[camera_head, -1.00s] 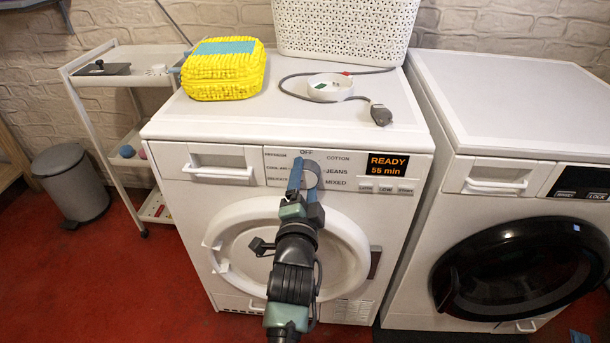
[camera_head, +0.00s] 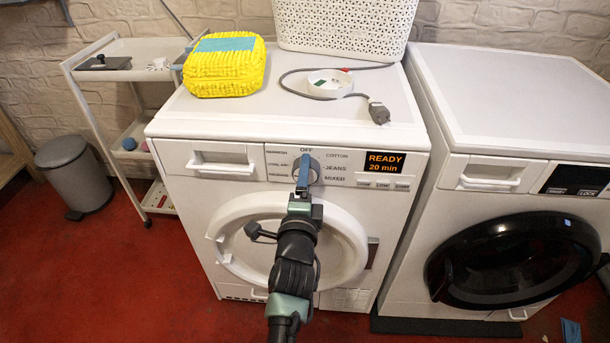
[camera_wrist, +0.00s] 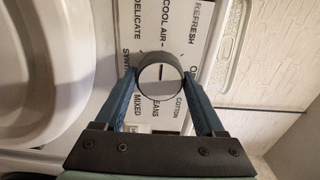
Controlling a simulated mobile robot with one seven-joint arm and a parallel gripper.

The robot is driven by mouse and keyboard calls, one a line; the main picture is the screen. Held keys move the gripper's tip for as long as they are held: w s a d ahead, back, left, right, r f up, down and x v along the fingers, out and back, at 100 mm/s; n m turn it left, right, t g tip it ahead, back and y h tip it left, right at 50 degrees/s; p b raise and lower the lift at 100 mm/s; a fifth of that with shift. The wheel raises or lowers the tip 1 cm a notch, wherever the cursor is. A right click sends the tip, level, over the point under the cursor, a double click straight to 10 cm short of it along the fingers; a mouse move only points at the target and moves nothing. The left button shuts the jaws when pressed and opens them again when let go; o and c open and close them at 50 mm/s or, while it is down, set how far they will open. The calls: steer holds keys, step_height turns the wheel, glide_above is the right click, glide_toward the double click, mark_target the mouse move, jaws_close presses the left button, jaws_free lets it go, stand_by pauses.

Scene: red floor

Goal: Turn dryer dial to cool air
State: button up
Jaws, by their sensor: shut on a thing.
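The dryer (camera_head: 200,128) is the white machine on the left, and its round dial (camera_head: 312,172) sits on the front panel among the programme labels. In the wrist view the round face of the dial (camera_wrist: 160,80) lies between my two blue fingers. My gripper (camera_head: 303,165) is shut on the dial; it also shows in the wrist view (camera_wrist: 160,82). The dark mark on the dial's face points up toward the COOL AIR label (camera_wrist: 154,28). The dryer display (camera_head: 384,162) reads "READY 20 min". In the head view my fingers partly cover the dial.
A round white door (camera_head: 235,250) is below the dial, behind my arm. A second machine with a black door (camera_head: 510,258) stands to the right.

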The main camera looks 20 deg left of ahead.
steer(key=o, duration=1.3)
steer(key=shift+o, duration=0.2)
steer(key=p+v, duration=1.3)
steer(key=p, duration=0.1)
steer(key=shift+p, duration=0.35)
steer(key=shift+r, duration=0.1)
